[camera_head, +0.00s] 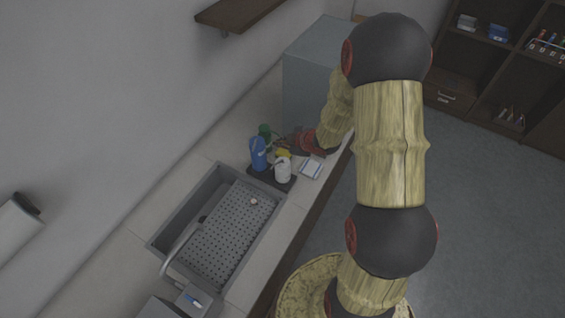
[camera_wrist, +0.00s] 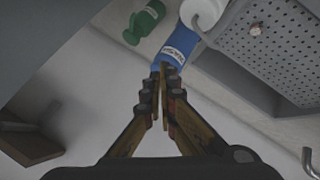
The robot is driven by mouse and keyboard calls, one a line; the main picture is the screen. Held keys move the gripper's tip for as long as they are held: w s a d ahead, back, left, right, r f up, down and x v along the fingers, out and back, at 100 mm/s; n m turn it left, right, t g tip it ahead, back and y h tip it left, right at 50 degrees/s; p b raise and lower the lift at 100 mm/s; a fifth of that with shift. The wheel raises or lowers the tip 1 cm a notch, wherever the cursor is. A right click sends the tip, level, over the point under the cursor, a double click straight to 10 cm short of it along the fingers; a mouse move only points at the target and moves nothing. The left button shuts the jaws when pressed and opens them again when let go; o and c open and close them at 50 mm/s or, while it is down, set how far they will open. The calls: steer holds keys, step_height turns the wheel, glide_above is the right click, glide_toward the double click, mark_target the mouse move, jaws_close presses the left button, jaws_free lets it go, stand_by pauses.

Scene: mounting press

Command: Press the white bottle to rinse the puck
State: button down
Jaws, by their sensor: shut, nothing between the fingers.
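The white bottle (camera_head: 283,170) stands on a dark tray beside the sink. It also shows in part at the top of the wrist view (camera_wrist: 204,12). A small pale round piece, which looks like the puck (camera_head: 253,201), lies on the perforated sink plate; it also shows in the wrist view (camera_wrist: 255,30). My gripper (camera_head: 284,145) is behind the bottles in the head view. In the wrist view my gripper (camera_wrist: 164,70) has its fingertips together and empty, close to the blue bottle and apart from the white one. Whether it touches the blue bottle is unclear.
A blue bottle (camera_head: 258,153) and a green bottle (camera_head: 264,131) stand close to the white bottle. A white pad (camera_head: 312,168) lies to the right. A grey-blue cabinet (camera_head: 305,85) stands behind. The sink (camera_head: 165,236) has a curved faucet (camera_head: 181,245).

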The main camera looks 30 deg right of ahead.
mark_target(282, 164)
steer(key=shift+f, duration=0.2)
step_height(282, 164, down, 8)
steer(key=b, duration=0.7)
steer(key=shift+f+b, duration=0.25)
steer(key=shift+b, duration=0.05)
steer(key=shift+f, duration=0.1)
stand_by(0.8)
steer(key=shift+f+b, duration=0.3)
steer(key=shift+b, duration=0.05)
steer(key=shift+f+b, duration=0.35)
steer(key=shift+f, duration=0.1)
stand_by(0.7)
steer(key=shift+r, duration=0.1)
steer(key=shift+r+p, duration=0.8)
steer(key=shift+r, duration=0.1)
